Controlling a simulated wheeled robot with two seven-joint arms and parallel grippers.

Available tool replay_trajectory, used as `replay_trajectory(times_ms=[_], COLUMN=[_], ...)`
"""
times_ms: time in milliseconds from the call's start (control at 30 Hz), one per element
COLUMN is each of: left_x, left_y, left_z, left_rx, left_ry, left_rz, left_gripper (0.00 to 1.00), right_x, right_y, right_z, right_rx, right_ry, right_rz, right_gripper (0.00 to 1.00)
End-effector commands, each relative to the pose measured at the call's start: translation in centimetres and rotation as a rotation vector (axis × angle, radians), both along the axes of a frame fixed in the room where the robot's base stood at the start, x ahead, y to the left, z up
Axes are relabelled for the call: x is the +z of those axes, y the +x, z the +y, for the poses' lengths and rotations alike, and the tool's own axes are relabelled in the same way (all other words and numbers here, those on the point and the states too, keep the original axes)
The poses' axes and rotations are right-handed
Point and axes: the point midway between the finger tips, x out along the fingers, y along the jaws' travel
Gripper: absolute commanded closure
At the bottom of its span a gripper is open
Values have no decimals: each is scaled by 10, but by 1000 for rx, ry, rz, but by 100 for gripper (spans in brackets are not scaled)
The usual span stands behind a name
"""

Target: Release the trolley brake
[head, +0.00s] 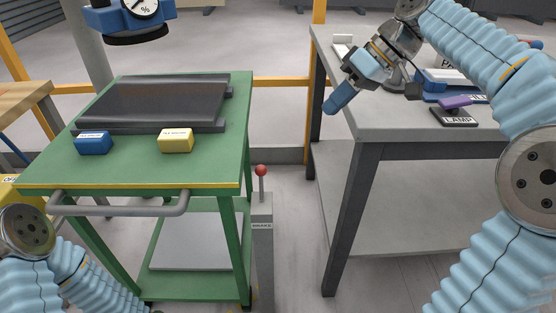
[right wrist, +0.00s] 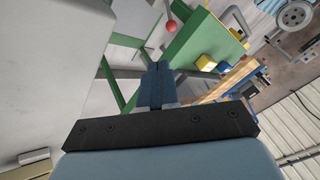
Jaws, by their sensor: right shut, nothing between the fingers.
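The brake is a grey post (head: 263,245) labelled BRAKE beside the right side of the green trolley (head: 130,170). A thin lever with a red knob (head: 261,170) stands roughly upright on it. The knob also shows in the right wrist view (right wrist: 171,26), beyond the fingertips. My right gripper (head: 333,104) is shut and empty, above and to the right of the knob, apart from it, near the left edge of the grey table. Its closed fingers show in the right wrist view (right wrist: 160,72). My left arm shows at the lower left, but its gripper is out of view.
The grey table (head: 370,125) at right holds a purple-topped LAMP switch (head: 454,112) and other items. The trolley carries a black ribbed slab (head: 155,102), a blue block (head: 93,143) and a yellow block (head: 175,141). Open space lies between trolley and table.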

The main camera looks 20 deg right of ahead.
Motion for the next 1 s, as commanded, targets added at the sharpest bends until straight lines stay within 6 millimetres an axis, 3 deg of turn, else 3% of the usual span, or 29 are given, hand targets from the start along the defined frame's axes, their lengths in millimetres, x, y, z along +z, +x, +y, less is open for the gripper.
replay_trajectory(times_ms=[700,1000], left_x=[-17,-18], left_y=[0,0], left_z=[1,1], left_rx=[3,4], left_ry=[2,2], left_rz=[-1,0], left_gripper=[18,18], right_x=[-122,-149], right_y=[29,36], right_z=[85,104], right_rx=[0,-1], right_ry=[-1,-1], right_rz=[3,1], right_gripper=[100,100])
